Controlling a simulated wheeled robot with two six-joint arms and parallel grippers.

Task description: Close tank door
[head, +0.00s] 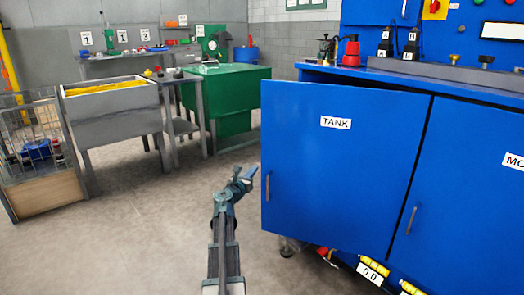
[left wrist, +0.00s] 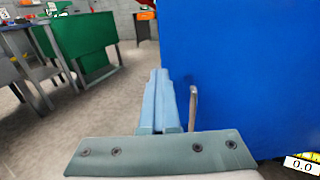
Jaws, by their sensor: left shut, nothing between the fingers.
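The blue tank door (head: 330,170) with its white "TANK" label (head: 335,122) is on the blue cabinet and stands ajar, its left edge out from the cabinet body. Its vertical metal handle (head: 267,187) is near the left edge. My left gripper (head: 250,173) is just left of that edge, shut and empty. In the left wrist view my shut fingers (left wrist: 162,80) point forward beside the door (left wrist: 240,80), with the handle (left wrist: 193,105) close to their right. I cannot tell whether they touch the door. My right gripper is not in view.
The neighbouring cabinet door (head: 465,190) looks shut. Yellow connectors and a "0.0" display (head: 370,274) sit low under the tank door. A grey bin (head: 112,110), green box (head: 237,95) and wire cage (head: 38,150) stand at left. The floor (head: 130,240) between is clear.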

